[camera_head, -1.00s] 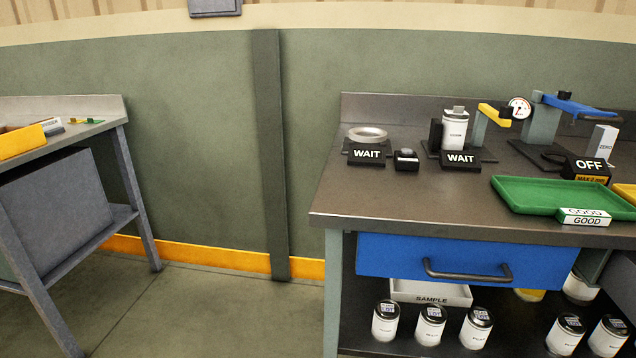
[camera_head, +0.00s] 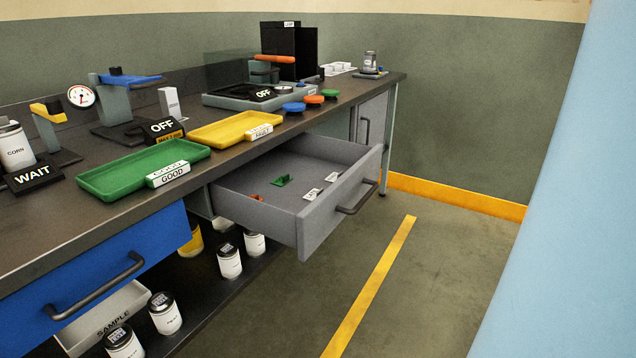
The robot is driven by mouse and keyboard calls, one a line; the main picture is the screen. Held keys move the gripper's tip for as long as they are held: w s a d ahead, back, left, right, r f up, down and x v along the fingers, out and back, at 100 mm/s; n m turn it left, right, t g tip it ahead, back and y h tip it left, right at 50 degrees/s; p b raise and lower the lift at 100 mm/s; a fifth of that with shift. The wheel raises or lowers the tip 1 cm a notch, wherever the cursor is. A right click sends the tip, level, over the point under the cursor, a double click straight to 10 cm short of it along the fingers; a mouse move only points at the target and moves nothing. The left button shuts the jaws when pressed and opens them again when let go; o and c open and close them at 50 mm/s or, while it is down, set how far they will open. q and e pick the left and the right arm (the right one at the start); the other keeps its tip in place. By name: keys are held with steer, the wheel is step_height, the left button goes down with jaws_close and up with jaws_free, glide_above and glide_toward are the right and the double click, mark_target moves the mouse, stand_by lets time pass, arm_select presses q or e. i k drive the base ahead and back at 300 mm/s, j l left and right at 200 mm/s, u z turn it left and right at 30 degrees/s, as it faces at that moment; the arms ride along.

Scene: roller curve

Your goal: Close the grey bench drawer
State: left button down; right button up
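The grey bench drawer (camera_head: 330,212) is pulled well out from under the bench top, right of the blue drawer. Its front panel faces lower right and carries a dark bar handle (camera_head: 358,199). Inside lie a small green piece (camera_head: 283,181), a red piece (camera_head: 256,197) and white labelled cards (camera_head: 312,194). Neither of my grippers shows in the head view, and nothing is seen touching the drawer.
The blue drawer (camera_head: 98,268) is shut. The bench top holds a green tray (camera_head: 120,182), a yellow tray (camera_head: 215,133) and coloured buttons. Cans stand on the shelf below. A pale blue surface (camera_head: 570,220) blocks the right side. Floor before the grey drawer is clear.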

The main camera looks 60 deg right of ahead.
mark_target(284, 216)
steer(key=z, duration=2.05)
